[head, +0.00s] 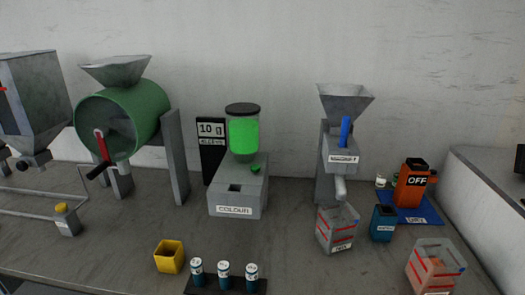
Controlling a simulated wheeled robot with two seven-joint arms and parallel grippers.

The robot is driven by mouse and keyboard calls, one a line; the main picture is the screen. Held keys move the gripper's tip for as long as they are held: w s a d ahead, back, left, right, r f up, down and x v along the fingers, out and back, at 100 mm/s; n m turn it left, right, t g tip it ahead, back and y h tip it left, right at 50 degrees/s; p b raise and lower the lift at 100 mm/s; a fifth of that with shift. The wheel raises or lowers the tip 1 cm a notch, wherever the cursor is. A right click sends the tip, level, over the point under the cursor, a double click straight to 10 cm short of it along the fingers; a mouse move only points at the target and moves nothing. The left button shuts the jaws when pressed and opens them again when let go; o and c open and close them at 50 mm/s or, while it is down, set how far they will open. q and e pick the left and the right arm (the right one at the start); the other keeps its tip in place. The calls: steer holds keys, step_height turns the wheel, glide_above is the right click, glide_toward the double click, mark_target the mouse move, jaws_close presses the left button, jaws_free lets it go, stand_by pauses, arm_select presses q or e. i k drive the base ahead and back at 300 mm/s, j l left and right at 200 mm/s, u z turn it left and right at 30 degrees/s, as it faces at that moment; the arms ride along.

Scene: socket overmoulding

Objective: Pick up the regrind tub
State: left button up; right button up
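No thing in the head view carries a label that I can clearly read as regrind, so I cannot tell for sure which is the regrind tub. A small dark blue tub (383,223) with a pale, unreadable label stands on the table at right. A grey bin with red stripes (337,228) stands left of it, under the spout of a grey hopper machine (343,145). Another red-striped grey bin (435,266) stands at the front right, with something orange-pink inside. A small open yellow container (169,257) stands at the front left. Neither of my grippers shows.
A green drum (120,115) on posts and a grey hopper (37,95) stand at left. The COLOUR machine (239,190) is mid-table. Several small cylinders stand on a black strip (228,287) in front. An orange OFF device (410,185) stands on a blue mat (412,216).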

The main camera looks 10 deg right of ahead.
mark_target(433, 269)
steer(key=z, duration=1.5)
